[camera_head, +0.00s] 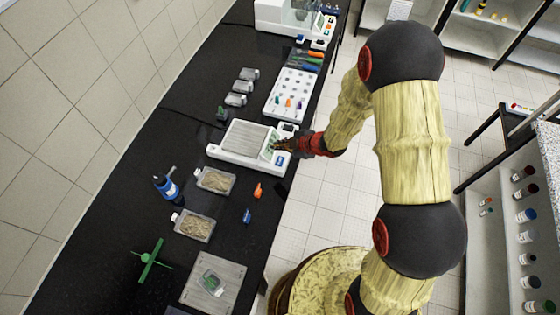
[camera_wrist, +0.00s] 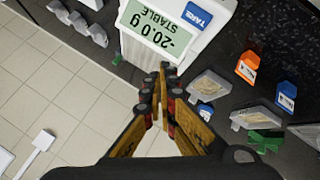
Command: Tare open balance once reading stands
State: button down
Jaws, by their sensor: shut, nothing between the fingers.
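The open balance (camera_head: 238,158) is a white unit with a bare grey pan (camera_head: 243,137) on the black bench. In the wrist view its display (camera_wrist: 158,28) appears upside down and reads -20.0 g with the word STABLE. The blue TARE key (camera_wrist: 197,15) is beside the display; it also shows at the balance's front in the head view (camera_head: 280,160). My gripper (camera_wrist: 163,68) is shut and empty, its fingertips near the balance's front edge below the display in the picture. In the head view my gripper (camera_head: 284,146) is at the display end. I cannot tell whether it touches.
Two trays of brown material (camera_head: 215,180) (camera_head: 194,226) lie nearer on the bench, with an orange item (camera_head: 258,190) and a blue item (camera_head: 247,216) beside them. A white rack (camera_head: 292,94) is behind the balance. An enclosed balance (camera_head: 284,18) stands at the far end.

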aim_at(279, 162)
jog(key=shift+f+b, duration=3.1)
jog(key=shift+f, duration=1.1)
jog(key=shift+f+b, duration=0.4)
jog(key=shift+f+b, duration=0.35)
jog(key=shift+f, duration=0.1)
jog(key=shift+r, duration=0.1)
jog(key=shift+r+p, duration=0.7)
jog(key=shift+r, duration=0.1)
jog(key=shift+r+p, duration=2)
jog(key=shift+r, duration=0.55)
